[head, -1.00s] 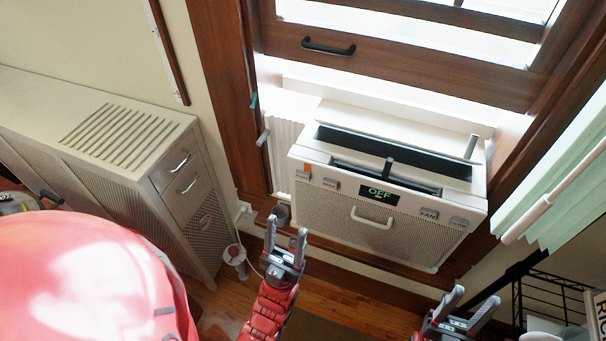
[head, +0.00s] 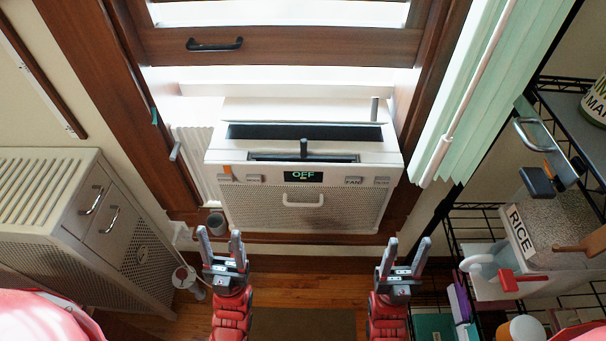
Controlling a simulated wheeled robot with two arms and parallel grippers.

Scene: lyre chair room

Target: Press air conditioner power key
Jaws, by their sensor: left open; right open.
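The white air conditioner (head: 260,215) sits in the window opening in the middle of the head view. Its dark display (head: 303,176) reads OFF in green. Small grey keys flank the display, one marked FAN (head: 353,180). An orange piece (head: 227,170) stands by the leftmost key (head: 225,178); the key labels there are too small to read. My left gripper (head: 219,240) is open and empty, below the unit's lower left corner in the picture. My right gripper (head: 404,251) is open and empty, below its lower right corner. Neither appears to touch the unit.
A cream cabinet (head: 60,220) with drawers stands at the left. A black wire rack (head: 470,225) with a RICE container (head: 545,225) stands at the right. Green curtain (head: 475,80) hangs beside the window.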

